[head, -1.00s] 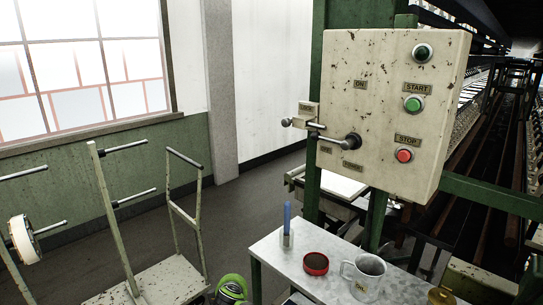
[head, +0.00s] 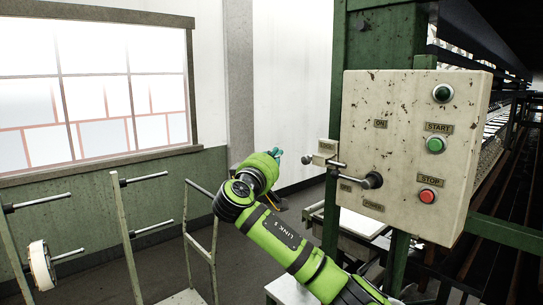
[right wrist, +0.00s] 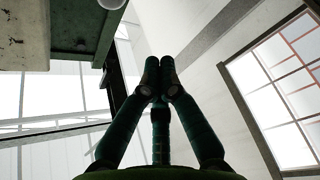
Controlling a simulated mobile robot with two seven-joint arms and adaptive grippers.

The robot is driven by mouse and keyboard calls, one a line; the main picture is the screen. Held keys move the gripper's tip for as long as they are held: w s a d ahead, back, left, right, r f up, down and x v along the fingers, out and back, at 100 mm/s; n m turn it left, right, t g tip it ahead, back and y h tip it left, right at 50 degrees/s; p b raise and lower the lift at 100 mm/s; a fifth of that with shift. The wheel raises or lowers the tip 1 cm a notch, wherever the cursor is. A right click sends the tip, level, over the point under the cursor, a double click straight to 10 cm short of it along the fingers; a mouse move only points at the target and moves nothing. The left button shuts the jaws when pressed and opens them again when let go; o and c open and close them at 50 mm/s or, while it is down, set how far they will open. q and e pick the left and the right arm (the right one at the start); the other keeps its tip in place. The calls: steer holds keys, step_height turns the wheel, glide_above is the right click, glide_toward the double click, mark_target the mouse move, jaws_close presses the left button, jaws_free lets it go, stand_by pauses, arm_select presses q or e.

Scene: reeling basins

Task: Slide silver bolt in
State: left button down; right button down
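The cream control box (head: 410,150) is fixed to a green post. On its left side a small labelled bracket (head: 326,147) carries the silver bolt (head: 317,160), whose round knob sticks out to the left. My right gripper (head: 277,153) is just left of the knob, apart from it in the picture; the depth gap is hard to tell. A pale round knob (right wrist: 111,4), likely the bolt's, shows at that view's top edge. My left gripper is out of view.
A lever with a dark round knob (head: 372,180) sits at the box's lower left, close to the bolt. Green start (head: 436,145) and red stop (head: 428,196) buttons are on its face. A rack with pegs (head: 125,235) stands left.

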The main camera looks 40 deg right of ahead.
steer(key=d+p, duration=0.2)
steer(key=d, duration=0.1)
steer(key=s+d+f+p, duration=0.1)
steer(key=shift+d+f+p, duration=0.1)
steer(key=shift+d+p, duration=0.3)
steer(key=shift+s+d+b, duration=0.1)
steer(key=shift+s+b, duration=0.7)
steer(key=shift+s, duration=0.3)
